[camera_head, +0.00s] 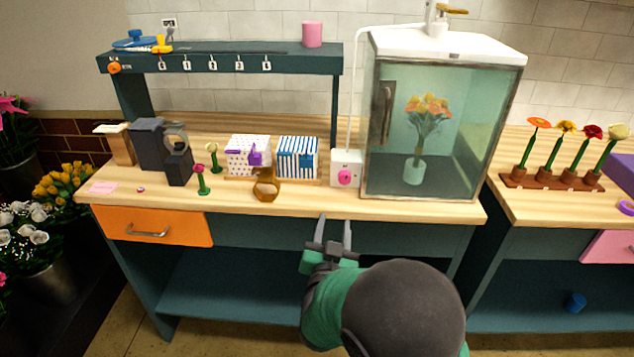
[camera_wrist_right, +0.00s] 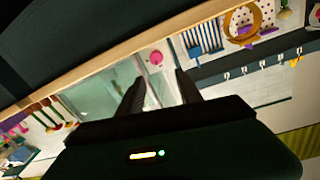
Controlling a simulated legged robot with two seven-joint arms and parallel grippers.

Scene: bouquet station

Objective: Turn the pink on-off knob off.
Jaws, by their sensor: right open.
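The pink knob (camera_head: 345,177) sits on the front of a small white box (camera_head: 345,160) on the workbench, left of the glass cabinet (camera_head: 420,190). A pale mark shows on its face, too small to read its setting. My right gripper (camera_head: 335,222) is open and empty, at the bench's front edge, below and in front of the knob. In the right wrist view the knob (camera_wrist_right: 155,58) shows between and beyond the two fingertips (camera_wrist_right: 158,80), apart from them. My left gripper is not in view.
A gold ring-shaped object (camera_head: 266,186) stands left of the knob near the front edge. A striped box (camera_head: 297,158) and a dotted box (camera_head: 247,157) stand behind it. The cabinet holds a vase of flowers (camera_head: 415,170). The bench top just before the knob is clear.

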